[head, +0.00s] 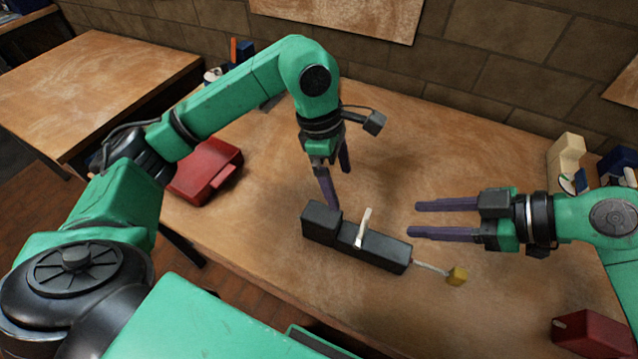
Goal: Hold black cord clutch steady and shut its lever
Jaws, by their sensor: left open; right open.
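The black cord clutch (378,250) lies on the wooden table in the middle of the head view, a long block with a taller end at the left. Its pale lever (363,229) stands up from its top, raised. A thin pale cord leaves its right end and runs to a small yellow block (457,275). My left gripper (338,188) is open, pointing down just behind the clutch's taller end; whether a finger touches the clutch I cannot tell. My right gripper (413,219) is open and empty, to the right of the lever, its fingers pointing left.
A red case (206,170) lies at the table's left edge. Another red object (592,338) is at the bottom right. A cream box (566,158) and small items stand at the back right. The table (440,140) is clear behind the clutch.

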